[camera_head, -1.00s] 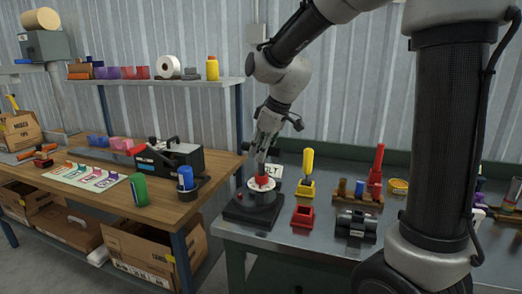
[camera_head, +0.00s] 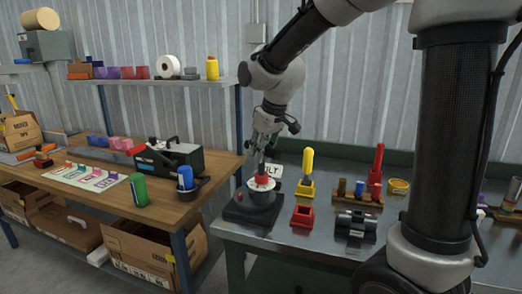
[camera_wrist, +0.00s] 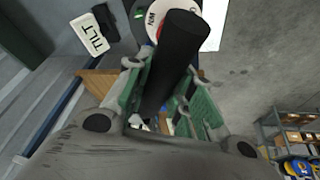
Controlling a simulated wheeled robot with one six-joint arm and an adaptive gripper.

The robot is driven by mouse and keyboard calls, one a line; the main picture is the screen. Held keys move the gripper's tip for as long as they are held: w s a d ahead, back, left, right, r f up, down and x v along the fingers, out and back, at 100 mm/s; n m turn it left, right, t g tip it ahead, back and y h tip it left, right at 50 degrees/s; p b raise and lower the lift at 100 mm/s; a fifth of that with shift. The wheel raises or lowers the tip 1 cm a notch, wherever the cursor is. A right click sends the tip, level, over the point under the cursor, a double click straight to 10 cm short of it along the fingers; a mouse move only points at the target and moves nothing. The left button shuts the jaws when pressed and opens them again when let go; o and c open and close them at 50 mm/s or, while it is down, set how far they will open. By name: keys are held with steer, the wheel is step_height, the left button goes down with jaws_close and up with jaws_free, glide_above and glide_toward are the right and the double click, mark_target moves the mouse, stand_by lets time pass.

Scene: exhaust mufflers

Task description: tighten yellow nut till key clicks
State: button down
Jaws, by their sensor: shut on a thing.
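My gripper (camera_head: 263,158) is over a dark round fixture (camera_head: 240,212) at the near left corner of the metal bench. In the wrist view its green-padded fingers (camera_wrist: 165,85) are shut on a black cylindrical handle (camera_wrist: 178,55). The handle's far end is in front of a white lettered disc with red on it (camera_wrist: 155,15). In the head view, a red piece (camera_head: 262,180) shows below the fingers, over the fixture's pale top. I cannot make out a yellow nut; the tool may hide it.
A white TILT sign (camera_wrist: 93,37) is beside the fixture. A wooden table (camera_head: 100,172) is at left.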

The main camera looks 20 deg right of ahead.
steer(key=shift+m+h, duration=0.4)
steer(key=shift+m, duration=0.8)
steer(key=shift+m+h, duration=0.5)
steer(key=shift+m, duration=0.6)
steer(key=shift+r, duration=3.55)
